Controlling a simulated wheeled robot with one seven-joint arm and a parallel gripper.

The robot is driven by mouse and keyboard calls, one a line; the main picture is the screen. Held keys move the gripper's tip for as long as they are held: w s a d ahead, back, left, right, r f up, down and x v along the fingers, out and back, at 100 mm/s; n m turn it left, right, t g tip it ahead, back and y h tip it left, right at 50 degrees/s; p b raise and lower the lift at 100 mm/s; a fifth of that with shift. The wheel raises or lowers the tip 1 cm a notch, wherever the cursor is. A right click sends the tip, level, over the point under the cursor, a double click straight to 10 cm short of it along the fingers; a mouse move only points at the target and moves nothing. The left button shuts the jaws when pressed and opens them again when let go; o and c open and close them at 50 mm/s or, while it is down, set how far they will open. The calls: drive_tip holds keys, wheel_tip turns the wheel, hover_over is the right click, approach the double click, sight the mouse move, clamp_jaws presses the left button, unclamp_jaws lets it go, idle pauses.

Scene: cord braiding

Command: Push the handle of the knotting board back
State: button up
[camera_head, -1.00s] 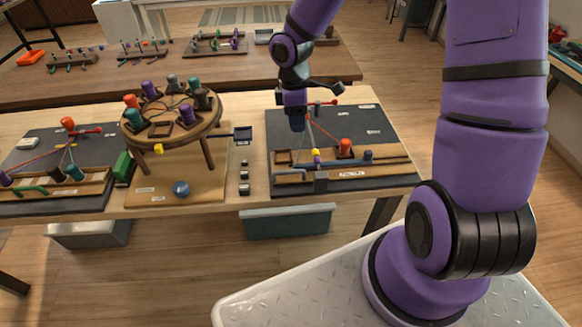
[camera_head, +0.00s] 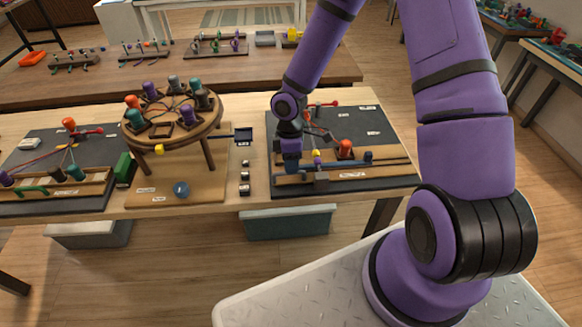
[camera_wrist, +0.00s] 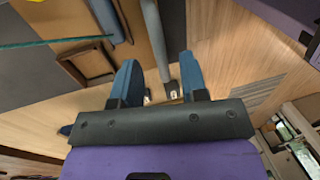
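The knotting board is the dark board (camera_head: 395,178) at the right of the table, with wooden strips along its front. My gripper (camera_head: 291,168) is low over the board's front left and hides the left part of the grey handle there. In the wrist view, my gripper (camera_wrist: 158,64) has its two blue fingers apart. A grey rod, seemingly the handle (camera_wrist: 153,35), shows between them with gaps on both sides. I cannot tell whether it is touched.
A round wooden stand (camera_head: 172,130) with several bobbins stands left of the board. A small dark tray (camera_head: 244,136) and small dark blocks (camera_head: 245,176) lie between them. Another dark board (camera_head: 30,140) is at the far left. A grey bin (camera_head: 287,222) is below the table edge.

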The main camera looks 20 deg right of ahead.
drive_tip(key=shift+s+f, duration=0.2)
drive_tip(key=shift+f, duration=0.9)
clamp_jaws()
drive_tip(key=shift+w+d+r, duration=0.1)
drive_tip(key=shift+w+d, duration=0.15)
drive_tip(key=shift+w, duration=0.55)
drive_tip(key=shift+w+d+f, duration=0.1)
drive_tip(key=shift+w+d, duration=0.1)
drive_tip(key=shift+w, duration=0.55)
drive_tip(key=shift+w+d+r, duration=0.1)
drive_tip(key=shift+w+d, duration=0.15)
drive_tip(key=shift+w, duration=0.55)
unclamp_jaws()
wheel_tip(320, 180, up, 10)
drive_tip(key=w, duration=0.2)
drive_tip(key=shift+d+r, duration=0.25)
drive_tip(key=shift+d, duration=0.1)
